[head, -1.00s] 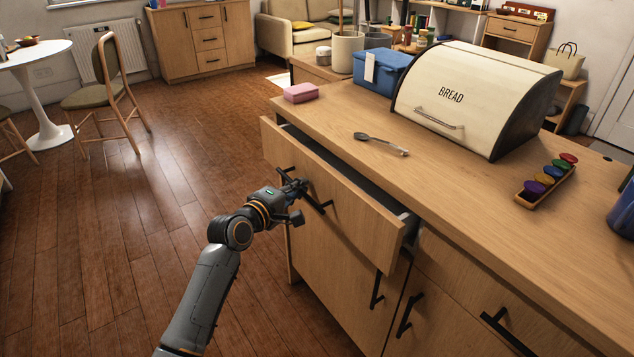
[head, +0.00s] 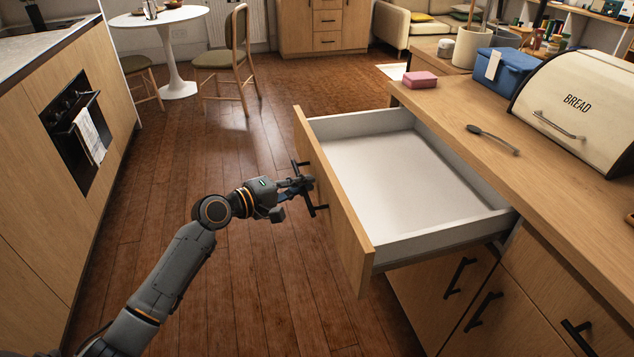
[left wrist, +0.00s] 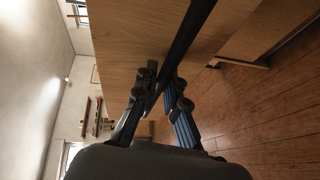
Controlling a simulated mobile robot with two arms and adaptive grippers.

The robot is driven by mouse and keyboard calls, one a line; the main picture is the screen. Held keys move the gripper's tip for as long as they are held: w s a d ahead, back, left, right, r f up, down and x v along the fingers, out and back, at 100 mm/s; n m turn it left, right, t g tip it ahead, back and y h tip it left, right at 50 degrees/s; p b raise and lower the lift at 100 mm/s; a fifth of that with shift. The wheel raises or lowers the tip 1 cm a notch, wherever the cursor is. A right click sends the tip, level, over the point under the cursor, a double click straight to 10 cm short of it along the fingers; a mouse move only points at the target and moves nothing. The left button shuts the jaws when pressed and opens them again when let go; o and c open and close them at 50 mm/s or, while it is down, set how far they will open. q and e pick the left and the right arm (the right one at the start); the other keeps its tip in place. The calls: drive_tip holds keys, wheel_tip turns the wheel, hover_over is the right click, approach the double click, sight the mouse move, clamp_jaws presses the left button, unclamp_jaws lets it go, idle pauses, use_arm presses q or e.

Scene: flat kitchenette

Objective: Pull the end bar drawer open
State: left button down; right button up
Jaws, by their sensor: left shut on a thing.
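The end bar drawer (head: 402,178) is pulled far out of the counter in the head view, and its white inside is empty. Its wooden front carries a black bar handle (head: 320,207). My left gripper (head: 304,184) is shut on the handle near its middle. In the left wrist view the dark handle (left wrist: 186,42) passes between the fingers of my left gripper (left wrist: 160,88), close to the wooden drawer front (left wrist: 130,40). My right gripper is in neither view.
On the counter (head: 470,122) are a pink sponge (head: 421,80), a dark spoon (head: 491,138), a blue box (head: 505,72) and a bread bin (head: 575,105). An oven (head: 80,125) with a towel is in the units at left. Wooden floor (head: 225,150) lies clear between.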

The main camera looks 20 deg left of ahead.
use_arm(q)
drive_tip(key=shift+s+a+f, duration=0.1)
drive_tip(key=shift+a, duration=0.05)
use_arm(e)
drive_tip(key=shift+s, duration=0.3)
use_arm(q)
drive_tip(key=c, duration=1.7)
unclamp_jaws()
drive_tip(key=shift+s+a, duration=0.1)
drive_tip(key=v, duration=1.1)
drive_tip(key=shift+s+a+r, duration=0.2)
drive_tip(key=shift+s, duration=0.1)
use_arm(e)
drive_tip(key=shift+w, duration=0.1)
use_arm(q)
drive_tip(key=shift+f, duration=0.15)
